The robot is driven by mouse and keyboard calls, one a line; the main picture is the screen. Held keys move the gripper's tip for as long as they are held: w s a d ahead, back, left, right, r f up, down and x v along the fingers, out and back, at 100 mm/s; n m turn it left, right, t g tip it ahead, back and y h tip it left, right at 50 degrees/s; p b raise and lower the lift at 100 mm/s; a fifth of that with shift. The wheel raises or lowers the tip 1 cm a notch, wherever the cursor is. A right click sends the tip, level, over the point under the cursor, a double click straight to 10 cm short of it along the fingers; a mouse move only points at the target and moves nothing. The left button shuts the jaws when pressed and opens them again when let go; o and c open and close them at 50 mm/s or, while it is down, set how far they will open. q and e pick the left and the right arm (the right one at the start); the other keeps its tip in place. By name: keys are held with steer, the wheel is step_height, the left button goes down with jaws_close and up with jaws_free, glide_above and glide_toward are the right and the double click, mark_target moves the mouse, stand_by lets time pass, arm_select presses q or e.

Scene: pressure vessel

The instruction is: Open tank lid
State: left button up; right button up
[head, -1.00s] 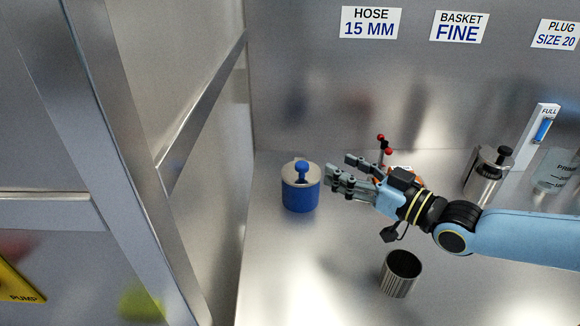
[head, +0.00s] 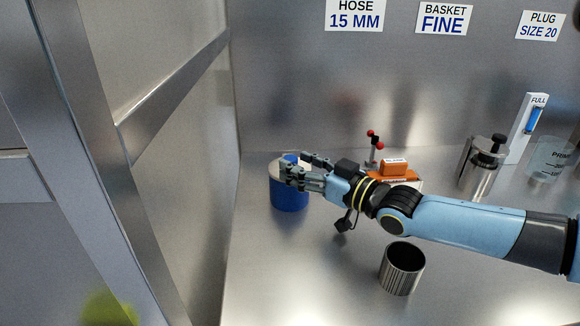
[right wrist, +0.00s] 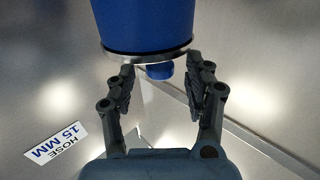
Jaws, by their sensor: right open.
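A blue tank (head: 289,196) with a flat silver lid (head: 276,166) and a blue knob (head: 290,158) on top stands at the left of the steel bench. My right gripper (head: 295,170) is at the lid, its fingers open around the knob; they hide part of the lid. In the right wrist view the blue tank (right wrist: 145,22) shows upside down, with the lid's rim (right wrist: 148,57) and the knob (right wrist: 160,71) between the two spread fingers (right wrist: 160,82). A gap shows on both sides of the knob. My left gripper is out of view.
An open ribbed steel cup (head: 402,270) stands in front of my right arm. Behind the arm are an orange block (head: 394,168), a red-knobbed lever (head: 374,146) and a steel canister (head: 483,165). A steel wall (head: 180,150) rises left of the tank.

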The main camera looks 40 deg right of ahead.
steer(key=shift+w+a+b, duration=0.1)
steer(key=shift+w+b, duration=0.35)
steer(key=shift+w, duration=0.95)
jaws_close()
